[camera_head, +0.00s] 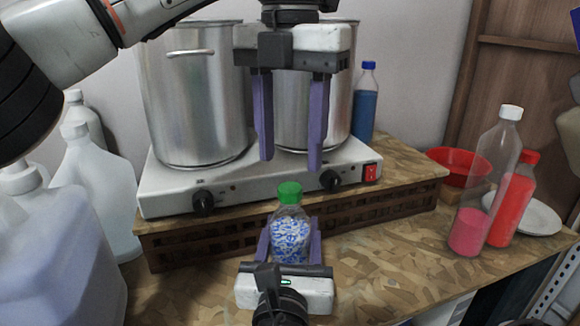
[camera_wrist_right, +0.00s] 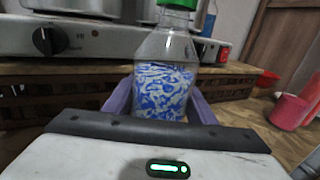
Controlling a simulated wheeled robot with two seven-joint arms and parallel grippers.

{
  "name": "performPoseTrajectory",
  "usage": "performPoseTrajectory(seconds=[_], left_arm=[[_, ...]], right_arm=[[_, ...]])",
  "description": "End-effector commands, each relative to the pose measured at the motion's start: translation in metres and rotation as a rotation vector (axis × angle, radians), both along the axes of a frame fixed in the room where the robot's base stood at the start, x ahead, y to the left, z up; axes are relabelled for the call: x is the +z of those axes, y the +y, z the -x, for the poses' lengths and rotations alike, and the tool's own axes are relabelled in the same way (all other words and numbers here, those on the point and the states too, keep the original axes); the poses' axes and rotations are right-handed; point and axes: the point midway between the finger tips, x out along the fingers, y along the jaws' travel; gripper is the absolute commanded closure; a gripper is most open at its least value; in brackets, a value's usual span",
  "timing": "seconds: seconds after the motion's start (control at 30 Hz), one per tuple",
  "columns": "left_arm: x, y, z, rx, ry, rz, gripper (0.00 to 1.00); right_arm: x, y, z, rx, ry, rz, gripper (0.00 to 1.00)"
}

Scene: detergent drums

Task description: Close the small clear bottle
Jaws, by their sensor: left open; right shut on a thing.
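The small clear bottle (camera_head: 291,230) stands upright on the wooden worktop, filled with blue-and-white contents. A green cap (camera_head: 289,193) sits at its top. My right gripper (camera_head: 289,245) is shut on the bottle's body from the front. In the right wrist view the bottle (camera_wrist_right: 162,90) stands between the two purple fingers, and the green cap is cut off by the top edge. Whether the cap is tight cannot be told. My left gripper (camera_head: 289,160) hangs above and behind the bottle, fingers pointing down, open and empty.
A hot plate (camera_head: 250,187) with two steel pots (camera_head: 193,100) stands behind on a wooden riser. Large white jugs (camera_head: 95,175) crowd the left. At right are a tall clear bottle (camera_head: 490,180), a red bottle (camera_head: 518,205) and a red bowl (camera_head: 455,168). The worktop right of the bottle is clear.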

Motion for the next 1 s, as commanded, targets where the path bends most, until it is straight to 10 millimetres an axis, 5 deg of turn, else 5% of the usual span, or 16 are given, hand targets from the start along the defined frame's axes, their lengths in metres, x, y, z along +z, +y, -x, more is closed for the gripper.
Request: performPoseTrajectory(seconds=[0.2, 0.53, 0.57, 0.6, 0.7, 1.0], left_arm=[[0.02, 0.0, 0.0, 0.0, -0.001, 0.0, 0.53], [0.023, 0.0, 0.0, -0.002, 0.0, 0.0, 0.53], [0.023, 0.0, 0.0, -0.002, 0.0, 0.0, 0.53], [0.023, 0.0, 0.0, -0.001, 0.0, 0.0, 0.53], [0.023, 0.0, 0.0, -0.001, 0.0, 0.0, 0.53], [0.023, 0.0, 0.0, -0.001, 0.0, 0.0, 0.53]], right_arm=[[-0.001, 0.0, 0.0, 0.0, 0.001, 0.001, 1.0], [-0.001, 0.0, 0.0, 0.0, 0.001, 0.001, 1.0], [-0.001, 0.0, 0.0, 0.0, 0.001, 0.001, 0.48], [-0.001, 0.0, 0.0, 0.0, 0.001, 0.001, 0.41], [-0.001, 0.0, 0.0, 0.0, 0.001, 0.001, 0.28], [-0.001, 0.0, 0.002, 0.001, 0.001, 0.0, 0.28]])
